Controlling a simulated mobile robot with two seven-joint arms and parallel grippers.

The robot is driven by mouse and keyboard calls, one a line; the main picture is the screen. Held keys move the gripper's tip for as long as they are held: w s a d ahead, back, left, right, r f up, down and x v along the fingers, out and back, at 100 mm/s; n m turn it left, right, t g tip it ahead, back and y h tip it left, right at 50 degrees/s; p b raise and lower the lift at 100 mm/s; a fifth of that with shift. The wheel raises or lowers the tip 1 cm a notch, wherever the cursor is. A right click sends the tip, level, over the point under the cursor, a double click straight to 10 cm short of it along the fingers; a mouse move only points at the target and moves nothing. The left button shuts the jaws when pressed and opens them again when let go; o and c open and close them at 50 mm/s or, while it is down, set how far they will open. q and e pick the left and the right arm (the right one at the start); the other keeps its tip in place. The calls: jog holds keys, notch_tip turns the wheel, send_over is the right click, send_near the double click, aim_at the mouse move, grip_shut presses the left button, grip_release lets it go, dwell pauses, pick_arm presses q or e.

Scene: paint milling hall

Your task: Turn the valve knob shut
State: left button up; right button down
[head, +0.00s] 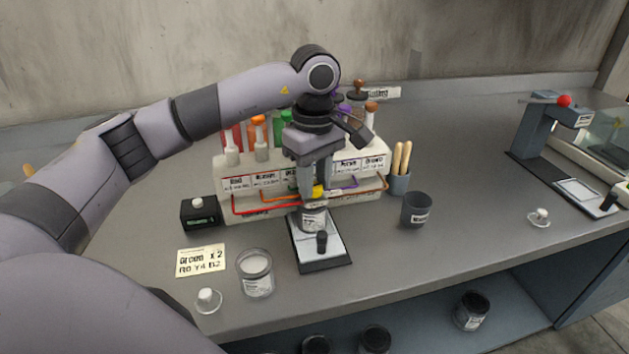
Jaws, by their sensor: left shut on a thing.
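The paint dispenser (262,171) is a pale rack in the middle of the bench, with labelled coloured bottles on top and coloured lines along its front. My left gripper (313,189) comes down in front of it, fingers pointing downward. It is shut on a small yellow valve knob (318,192) at the front of the rack, largely covered by the fingers. A labelled cup (313,220) stands right below on a small scale (322,252). The gripper hides the middle of the rack. My right gripper is out of view.
A dark cup (416,210) and wooden sticks (401,160) stand right of the rack. The bench's right middle is mostly clear.

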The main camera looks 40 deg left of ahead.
aim_at(315, 185)
pick_arm(q)
jog(key=shift+r+m, duration=0.1)
jog(key=shift+m, duration=1)
jog(key=o, duration=1.1)
jog(key=shift+c, duration=0.2)
notch_tip(315, 185, up, 7)
jog(key=shift+r+b, duration=0.1)
jog(key=shift+b, duration=0.3)
